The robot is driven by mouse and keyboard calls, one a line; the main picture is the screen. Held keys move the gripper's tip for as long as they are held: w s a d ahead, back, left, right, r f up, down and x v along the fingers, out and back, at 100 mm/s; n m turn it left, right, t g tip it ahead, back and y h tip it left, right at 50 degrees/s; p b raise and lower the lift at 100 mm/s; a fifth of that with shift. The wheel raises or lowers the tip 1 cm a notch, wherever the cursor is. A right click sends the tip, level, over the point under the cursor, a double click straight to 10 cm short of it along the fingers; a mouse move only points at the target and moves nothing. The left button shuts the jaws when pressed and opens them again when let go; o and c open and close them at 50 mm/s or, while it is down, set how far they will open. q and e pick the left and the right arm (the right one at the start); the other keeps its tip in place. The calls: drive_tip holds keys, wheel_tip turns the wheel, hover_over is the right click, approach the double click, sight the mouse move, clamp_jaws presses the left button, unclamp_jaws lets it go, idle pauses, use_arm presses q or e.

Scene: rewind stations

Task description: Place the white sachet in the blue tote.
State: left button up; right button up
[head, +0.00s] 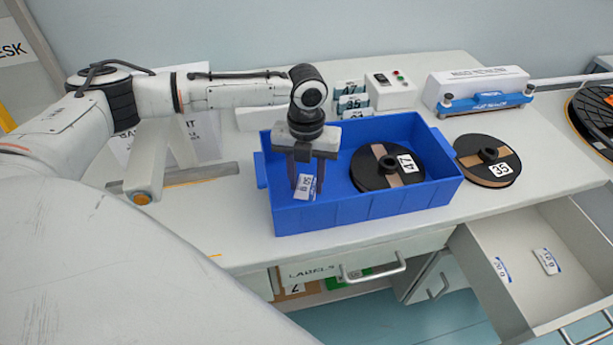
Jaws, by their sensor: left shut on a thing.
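The white sachet (305,187), with a blue band and dark print, is held tilted between the fingertips of my left gripper (306,179). My left gripper points down over the left part of the blue tote (365,205) and is shut on the sachet. The sachet appears within the tote's opening, near its front wall; I cannot tell whether it touches the floor. A dark reel (372,168) marked 47 lies in the right part of the tote. My right gripper is not in view.
Another dark reel (470,165) lies on the table right of the tote. An open drawer (530,285) at lower right holds two similar sachets (546,261). A white sealer (475,85), a small control box (390,92) and numbered cards (352,98) stand behind.

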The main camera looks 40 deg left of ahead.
sight(306, 186)
use_arm(q)
drive_tip(key=shift+f, duration=0.1)
drive_tip(key=o, duration=1)
wheel_tip(306, 186, up, 12)
drive_tip(key=shift+r, duration=0.2)
